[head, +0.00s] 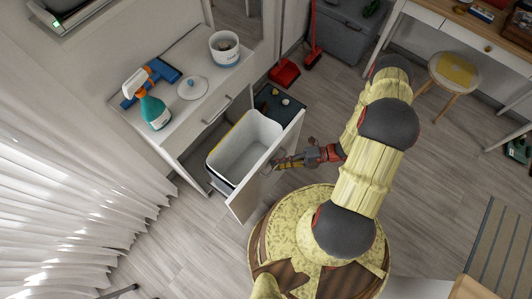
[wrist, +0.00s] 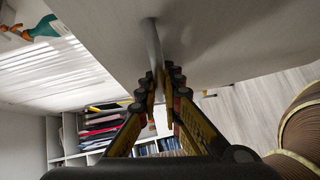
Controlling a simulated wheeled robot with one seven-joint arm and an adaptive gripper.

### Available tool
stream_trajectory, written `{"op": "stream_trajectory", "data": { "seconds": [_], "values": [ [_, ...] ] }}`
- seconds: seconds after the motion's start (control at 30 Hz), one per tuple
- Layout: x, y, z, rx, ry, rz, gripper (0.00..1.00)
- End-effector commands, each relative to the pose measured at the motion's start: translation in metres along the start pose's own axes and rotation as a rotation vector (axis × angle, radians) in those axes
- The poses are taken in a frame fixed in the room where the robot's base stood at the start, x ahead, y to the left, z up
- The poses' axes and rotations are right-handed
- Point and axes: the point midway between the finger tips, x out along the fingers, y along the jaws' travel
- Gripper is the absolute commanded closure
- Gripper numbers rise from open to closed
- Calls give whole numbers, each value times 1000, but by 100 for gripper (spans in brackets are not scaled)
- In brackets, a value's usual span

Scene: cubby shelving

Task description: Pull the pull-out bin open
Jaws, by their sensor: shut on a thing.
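The pull-out bin (head: 240,148), a white-grey tub with a dark and yellow rim, stands in the drawer of the white cabinet. The drawer is out, with its white front panel (head: 250,190) well clear of the cabinet body and the tub's open top showing. My gripper (head: 278,164) is at the outer face of that panel. In the wrist view, my gripper (wrist: 160,82) is shut on the bar handle (wrist: 153,40), one finger on each side. The handle's gripped part is hidden between the fingers.
A spray bottle (head: 154,110), a blue-handled brush (head: 162,70), a round lid (head: 191,88) and a white pot (head: 224,46) stand on the cabinet top. A red dustpan (head: 284,72) lies behind. A stool (head: 452,72) stands right.

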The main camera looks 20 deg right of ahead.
Motion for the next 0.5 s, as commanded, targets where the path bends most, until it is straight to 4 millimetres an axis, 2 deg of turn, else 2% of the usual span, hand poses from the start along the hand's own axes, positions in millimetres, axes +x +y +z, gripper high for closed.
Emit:
{"op": "stream_trajectory", "data": {
  "seconds": [0.2, 0.5],
  "values": [
    [-16, -5, -16, 2, -1, 0, 100],
    [-21, -6, -21, 1, 0, 0, 100]
  ]
}}
